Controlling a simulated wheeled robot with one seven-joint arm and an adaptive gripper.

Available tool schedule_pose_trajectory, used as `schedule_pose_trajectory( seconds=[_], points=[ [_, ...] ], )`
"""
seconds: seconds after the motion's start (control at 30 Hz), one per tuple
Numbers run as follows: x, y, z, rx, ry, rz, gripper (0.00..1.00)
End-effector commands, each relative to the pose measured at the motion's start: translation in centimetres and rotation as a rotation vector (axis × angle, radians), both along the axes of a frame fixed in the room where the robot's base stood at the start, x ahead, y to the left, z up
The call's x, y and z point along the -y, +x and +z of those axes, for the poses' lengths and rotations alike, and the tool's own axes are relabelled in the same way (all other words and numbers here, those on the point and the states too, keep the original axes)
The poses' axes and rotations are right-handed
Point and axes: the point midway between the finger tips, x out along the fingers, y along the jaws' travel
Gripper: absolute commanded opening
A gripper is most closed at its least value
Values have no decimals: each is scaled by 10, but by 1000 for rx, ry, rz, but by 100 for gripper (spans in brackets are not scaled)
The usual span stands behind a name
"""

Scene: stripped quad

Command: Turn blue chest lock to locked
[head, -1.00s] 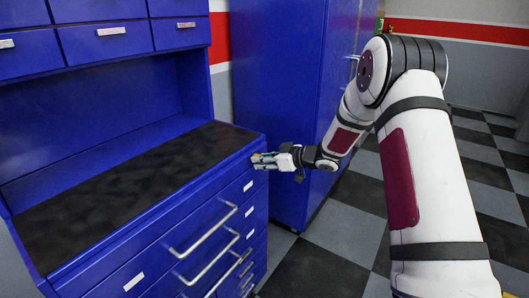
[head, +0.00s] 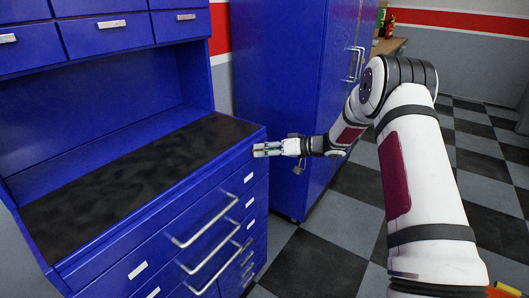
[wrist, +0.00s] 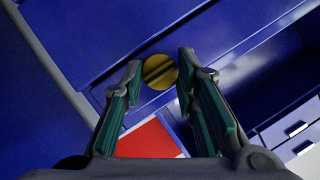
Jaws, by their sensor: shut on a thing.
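The blue chest (head: 200,212) stands at the left in the head view, with a dark worktop and drawers with silver handles. Its lock (wrist: 160,71), a round brass disc with a dark slot, shows in the wrist view. The slot runs across the picture, its right end slightly higher. My gripper (wrist: 157,76) has one fingertip on each side of the disc and is shut on it. In the head view my gripper (head: 262,149) is at the chest's upper right front corner, and the lock cannot be made out there.
A tall blue cabinet (head: 290,80) stands right behind the chest, close to my wrist. Upper drawers (head: 105,30) hang over the worktop (head: 130,185). A red patch (wrist: 150,140) shows below the lock in the wrist view. The checkered floor (head: 340,240) is clear in front.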

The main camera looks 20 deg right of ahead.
Motion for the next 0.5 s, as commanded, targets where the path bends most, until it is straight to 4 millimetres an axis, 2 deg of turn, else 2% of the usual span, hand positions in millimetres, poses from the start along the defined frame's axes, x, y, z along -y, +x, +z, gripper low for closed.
schedule_pose_trajectory(
  seconds=[0.47, 0.5],
  points=[
    [0, 0, -1, -12, 10, -1, 0],
    [0, 0, -1, -12, 10, -1, 34]
  ],
)
